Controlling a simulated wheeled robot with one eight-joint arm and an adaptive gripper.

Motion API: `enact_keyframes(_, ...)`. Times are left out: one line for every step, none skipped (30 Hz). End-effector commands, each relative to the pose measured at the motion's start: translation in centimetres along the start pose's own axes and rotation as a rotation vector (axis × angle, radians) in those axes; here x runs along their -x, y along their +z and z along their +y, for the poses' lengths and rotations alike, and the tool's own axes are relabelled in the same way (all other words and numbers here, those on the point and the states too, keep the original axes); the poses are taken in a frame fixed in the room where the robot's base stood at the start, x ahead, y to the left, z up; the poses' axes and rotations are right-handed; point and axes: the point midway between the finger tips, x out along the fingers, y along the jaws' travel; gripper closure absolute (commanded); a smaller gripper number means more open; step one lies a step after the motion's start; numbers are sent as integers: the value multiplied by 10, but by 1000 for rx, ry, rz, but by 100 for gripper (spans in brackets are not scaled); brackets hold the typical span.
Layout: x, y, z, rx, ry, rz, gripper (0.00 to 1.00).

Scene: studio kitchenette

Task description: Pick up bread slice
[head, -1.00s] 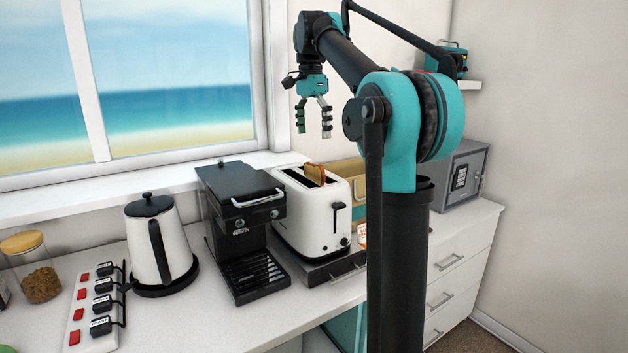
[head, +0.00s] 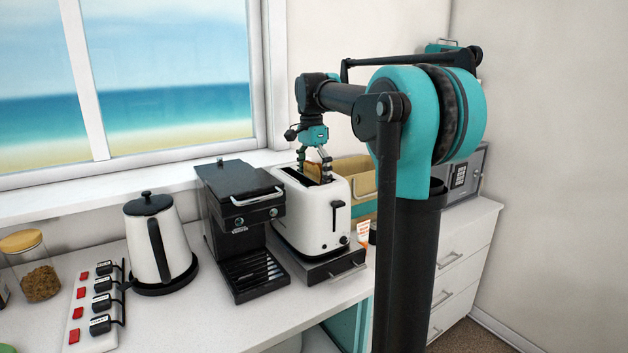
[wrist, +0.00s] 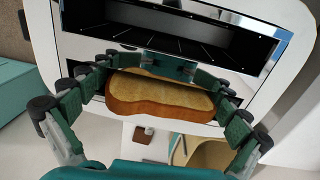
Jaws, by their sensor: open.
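The bread slice (wrist: 160,95) has a tan face and a brown crust. It sticks up out of one slot of the white toaster (head: 318,218); the other slot looks empty in the wrist view. In the head view the bread (head: 313,170) is partly hidden behind my gripper (head: 313,165). My gripper is open, pointing down at the toaster's top. In the wrist view its two fingers (wrist: 150,100) reach around the bread from left and right. I cannot tell whether the fingertips touch it.
A black coffee machine (head: 240,230) stands close on the toaster's left. A white kettle (head: 158,245) and a power strip (head: 98,305) are further left. A tan bread box (head: 352,180) is behind the toaster, with a grey safe (head: 466,185) to the right.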

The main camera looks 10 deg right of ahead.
Motion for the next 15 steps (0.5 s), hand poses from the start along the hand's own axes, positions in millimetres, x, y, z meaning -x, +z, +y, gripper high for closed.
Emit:
enact_keyframes(-4,0,0,0,0,0,0)
enact_keyframes(-6,0,0,0,0,0,0)
enact_keyframes(-7,0,0,0,0,0,0)
enact_keyframes(-7,0,0,0,0,0,0)
enact_keyframes(-7,0,0,0,0,0,0)
enact_keyframes(-7,0,0,0,0,0,0)
enact_keyframes(-7,0,0,0,0,0,0)
enact_keyframes(-7,0,0,0,0,0,0)
enact_keyframes(-7,0,0,0,0,0,0)
enact_keyframes(-7,0,0,0,0,0,3)
enact_keyframes(-7,0,0,0,0,0,6)
enact_keyframes(-7,0,0,0,0,0,11)
enact_keyframes(-7,0,0,0,0,0,15)
enact_keyframes(-7,0,0,0,0,0,19)
enact_keyframes(-7,0,0,0,0,0,24)
